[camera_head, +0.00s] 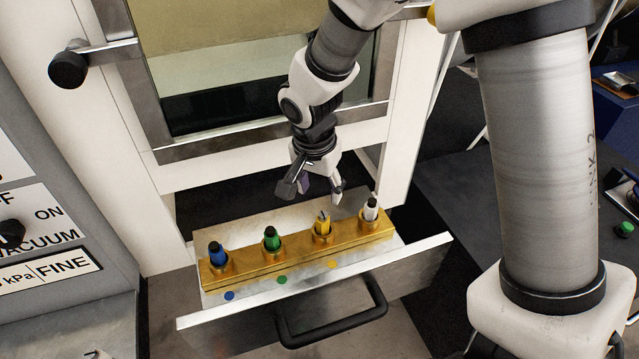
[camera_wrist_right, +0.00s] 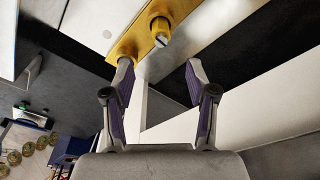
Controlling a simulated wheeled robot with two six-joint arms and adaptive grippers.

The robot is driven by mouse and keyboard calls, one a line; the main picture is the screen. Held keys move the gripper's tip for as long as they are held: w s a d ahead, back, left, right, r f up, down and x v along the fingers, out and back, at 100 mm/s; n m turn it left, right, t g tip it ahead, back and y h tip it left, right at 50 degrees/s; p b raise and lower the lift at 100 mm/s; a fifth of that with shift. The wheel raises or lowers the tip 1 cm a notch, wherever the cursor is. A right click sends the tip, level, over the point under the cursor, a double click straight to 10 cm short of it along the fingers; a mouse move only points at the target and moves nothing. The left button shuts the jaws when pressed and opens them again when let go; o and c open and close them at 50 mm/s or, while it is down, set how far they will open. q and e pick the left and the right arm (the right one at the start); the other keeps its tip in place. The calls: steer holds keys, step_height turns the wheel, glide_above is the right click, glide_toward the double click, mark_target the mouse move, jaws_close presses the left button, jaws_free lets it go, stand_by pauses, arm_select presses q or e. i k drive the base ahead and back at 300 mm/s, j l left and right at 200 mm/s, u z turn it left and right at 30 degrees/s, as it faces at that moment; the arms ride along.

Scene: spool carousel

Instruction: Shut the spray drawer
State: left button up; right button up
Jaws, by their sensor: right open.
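The spray drawer (camera_head: 415,262) stands pulled out below the cabinet, with a dark bar handle (camera_head: 335,322) on its front. My right gripper (camera_head: 309,192) is open and empty, pointing down above the back of the drawer, behind the yellow and white bottles. In the right wrist view, its spread fingers (camera_wrist_right: 158,68) have nothing between them, and part of the brass rack (camera_wrist_right: 185,8) shows beyond. My left gripper is not in view.
The white cabinet (camera_head: 165,180) with a glass window rises behind the drawer. A grey vacuum control panel (camera_head: 60,200) stands at the left. A dark table (camera_head: 500,185) lies at the right. The floor in front of the handle looks clear.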

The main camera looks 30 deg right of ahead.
mark_target(314, 289)
steer(key=k, duration=1)
